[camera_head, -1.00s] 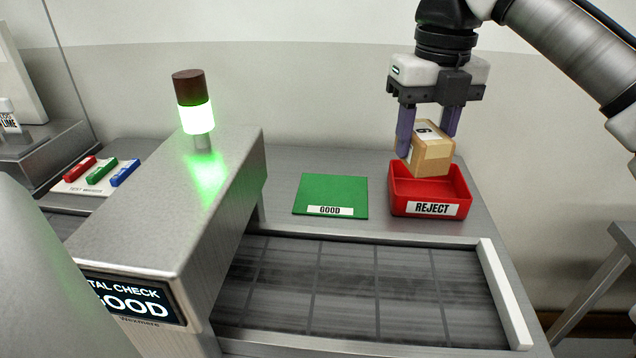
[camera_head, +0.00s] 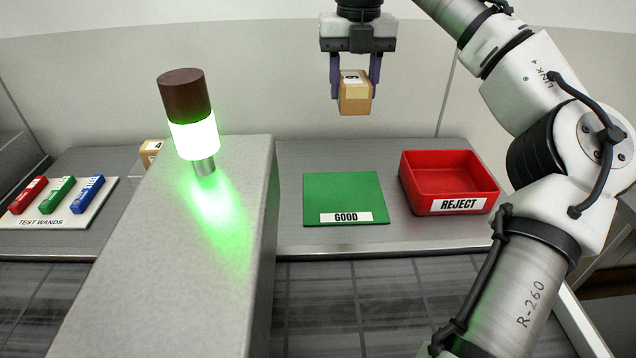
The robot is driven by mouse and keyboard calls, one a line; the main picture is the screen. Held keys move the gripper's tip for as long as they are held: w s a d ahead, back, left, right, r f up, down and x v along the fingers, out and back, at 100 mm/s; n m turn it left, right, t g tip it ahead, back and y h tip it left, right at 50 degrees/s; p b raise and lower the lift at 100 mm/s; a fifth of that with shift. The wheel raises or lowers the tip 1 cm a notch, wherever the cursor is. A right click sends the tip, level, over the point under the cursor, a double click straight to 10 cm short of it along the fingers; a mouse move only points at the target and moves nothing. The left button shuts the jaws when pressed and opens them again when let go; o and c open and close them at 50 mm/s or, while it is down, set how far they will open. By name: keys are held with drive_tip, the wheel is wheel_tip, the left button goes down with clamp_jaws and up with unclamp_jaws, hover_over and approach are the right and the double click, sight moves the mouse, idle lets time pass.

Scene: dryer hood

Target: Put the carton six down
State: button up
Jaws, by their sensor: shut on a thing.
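My gripper (camera_head: 355,88) is shut on a small cardboard carton (camera_head: 355,99) with a white label that looks like a 6. It holds the carton in the air, above and behind the green mat marked GOOD (camera_head: 343,190). The carton is clear of the mat and the counter. The red tray marked REJECT (camera_head: 408,180) stands right of the mat and looks empty.
A metal detector hood with a brown-topped lamp lit green (camera_head: 194,138) stands left of the mat. Another carton (camera_head: 152,152) shows partly behind the hood. Test wands lie on a white board (camera_head: 98,205) at the left.

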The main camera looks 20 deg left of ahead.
drive_tip(key=shift+w+a, duration=0.25)
drive_tip(key=shift+a, duration=0.05)
drive_tip(key=shift+w+a+f, duration=0.1)
drive_tip(key=shift+a+f, duration=0.05)
drive_tip(key=shift+f, duration=0.15)
drive_tip(key=b, duration=0.1)
approach(343, 191)
wheel_tip(343, 191, down, 5)
drive_tip(key=shift+f, duration=0.15)
drive_tip(key=shift+f, duration=0.15)
drive_tip(key=o, duration=1.1)
wheel_tip(343, 191, up, 12)
drive_tip(key=shift+r+b, duration=0.15)
drive_tip(key=shift+b, duration=0.25)
